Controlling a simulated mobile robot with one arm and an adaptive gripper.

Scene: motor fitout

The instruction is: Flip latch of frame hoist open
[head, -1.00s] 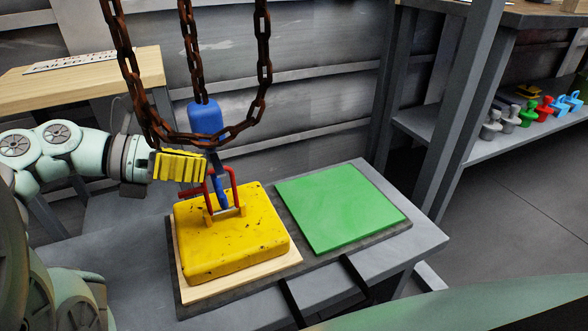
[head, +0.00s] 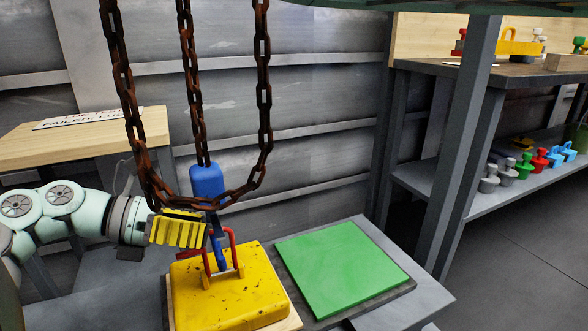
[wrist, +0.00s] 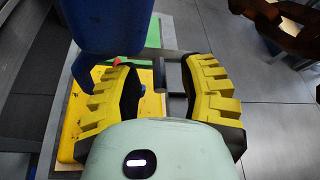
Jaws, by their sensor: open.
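The frame hoist has a blue body (head: 207,180) hanging on rusty chains, with a blue hook (head: 217,252) below it. The blue body also shows large at the top of the wrist view (wrist: 105,25). Red parts show beside the hook, among them a bent red bar (head: 234,246); I cannot tell which is the latch. The hook reaches down to the yellow block (head: 230,300). My gripper (head: 203,232), with yellow ribbed fingers, is just left of the hook, below the blue body. In the wrist view my gripper (wrist: 157,65) is open, with no object clearly held between its fingers.
A green plate (head: 340,268) lies right of the yellow block on the bench. The rusty chain (head: 264,100) loops close above my gripper. A wooden-topped table (head: 85,135) with a sign stands at left. Shelves (head: 478,200) with small coloured parts stand at right.

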